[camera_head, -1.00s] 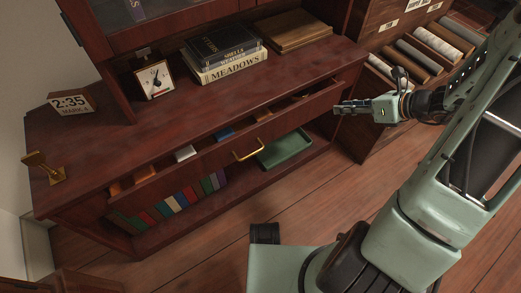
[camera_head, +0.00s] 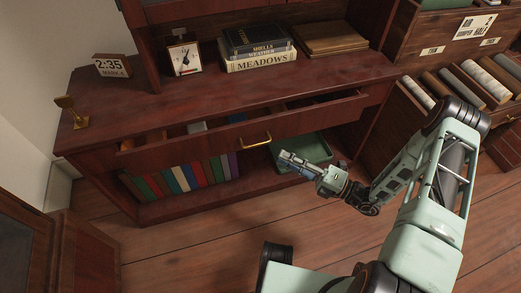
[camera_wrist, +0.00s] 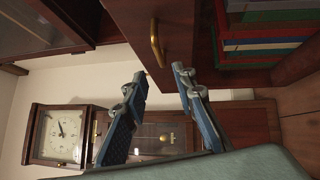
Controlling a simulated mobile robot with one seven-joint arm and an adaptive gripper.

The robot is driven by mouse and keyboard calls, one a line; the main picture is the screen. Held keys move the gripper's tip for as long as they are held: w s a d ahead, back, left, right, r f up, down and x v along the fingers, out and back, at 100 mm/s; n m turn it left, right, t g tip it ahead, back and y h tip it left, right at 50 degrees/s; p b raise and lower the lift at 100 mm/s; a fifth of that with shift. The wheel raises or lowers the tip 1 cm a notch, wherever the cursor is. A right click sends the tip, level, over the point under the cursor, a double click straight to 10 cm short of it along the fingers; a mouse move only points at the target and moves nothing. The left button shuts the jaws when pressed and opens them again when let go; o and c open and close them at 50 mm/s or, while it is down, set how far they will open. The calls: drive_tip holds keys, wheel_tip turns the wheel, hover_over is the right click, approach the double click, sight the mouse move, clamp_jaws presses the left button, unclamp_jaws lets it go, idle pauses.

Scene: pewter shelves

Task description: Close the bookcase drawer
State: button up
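The bookcase drawer (camera_head: 205,150) stands pulled out below the bookcase top, with small items showing inside it. Its brass handle (camera_head: 256,140) is at the middle of the drawer front. My gripper (camera_head: 284,158) is in front of the drawer, a little right of and below the handle in the head view, apart from it. In the wrist view the two blue-padded fingers (camera_wrist: 157,105) are spread with nothing between them. The brass handle (camera_wrist: 157,43) shows above the fingertips there, on the drawer front (camera_wrist: 180,30).
Books stand on the lower shelf (camera_head: 180,178), and a green tray (camera_head: 312,148) lies behind my gripper. The bookcase top holds stacked books (camera_head: 258,50), a clock (camera_head: 183,58) and a flip calendar (camera_head: 110,66). A tall clock (camera_wrist: 62,135) shows in the wrist view. Floor in front is clear.

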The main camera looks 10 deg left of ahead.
sight(255, 145)
drive_tip(key=b+x, duration=0.1)
drive_tip(key=x, duration=1)
drive_tip(key=shift+s+b, duration=0.1)
drive_tip(key=shift+b, duration=0.3)
clamp_jaws()
